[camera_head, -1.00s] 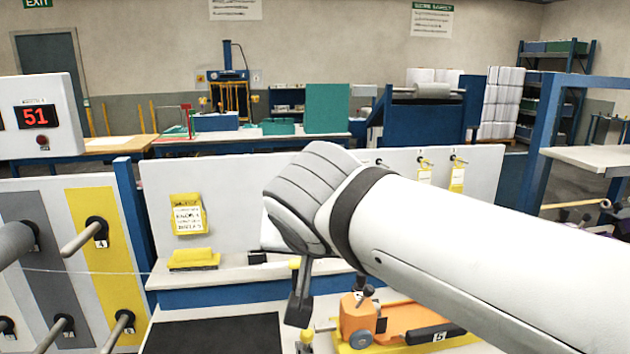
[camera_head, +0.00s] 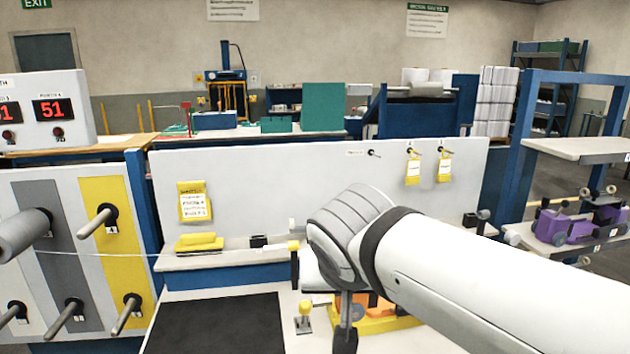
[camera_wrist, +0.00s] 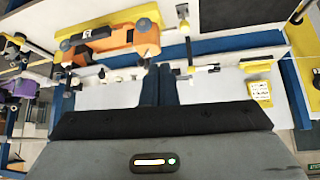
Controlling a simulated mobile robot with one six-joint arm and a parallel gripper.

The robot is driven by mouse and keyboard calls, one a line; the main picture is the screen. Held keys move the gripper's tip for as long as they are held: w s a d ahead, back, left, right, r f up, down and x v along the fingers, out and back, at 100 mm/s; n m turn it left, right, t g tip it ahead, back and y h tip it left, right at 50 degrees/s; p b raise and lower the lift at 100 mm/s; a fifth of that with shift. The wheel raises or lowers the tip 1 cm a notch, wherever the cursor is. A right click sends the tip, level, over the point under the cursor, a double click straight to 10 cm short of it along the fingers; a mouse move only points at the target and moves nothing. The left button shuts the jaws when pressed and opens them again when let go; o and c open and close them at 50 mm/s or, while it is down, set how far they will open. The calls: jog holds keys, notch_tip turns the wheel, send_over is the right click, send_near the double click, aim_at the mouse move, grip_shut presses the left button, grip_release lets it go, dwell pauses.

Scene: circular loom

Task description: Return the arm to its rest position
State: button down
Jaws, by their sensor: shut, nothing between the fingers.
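My gripper (camera_head: 345,338) hangs below the wrist over the pale bench, partly cut off by the lower edge. In the wrist view its two dark fingers (camera_wrist: 159,75) lie side by side, shut, with nothing between them. An orange device (camera_head: 380,308) on a yellow base is mostly hidden behind my arm; the wrist view shows it more fully (camera_wrist: 118,42), beyond the fingers.
A white back panel (camera_head: 270,170) carries tags and a yellow pouch. A dark mat (camera_head: 215,325) lies on the bench at left. Pegs stick out from the striped panel (camera_head: 65,220) at far left. A blue-framed shelf (camera_head: 580,150) with purple parts (camera_head: 565,226) stands at right.

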jog(key=s+d+f+g, duration=0.1)
jog(key=s+d+f, duration=0.1)
jog(key=f, duration=0.4)
jog(key=s+d+f+g+b, duration=0.1)
jog(key=s+d+f+g, duration=0.1)
jog(key=d+f, duration=0.3)
jog(key=s+d+f+g+b, duration=0.1)
jog(key=s+d+f, duration=0.2)
jog(key=f, duration=0.4)
jog(key=shift+s+d+g, duration=0.4)
jog(key=shift+d, duration=0.15)
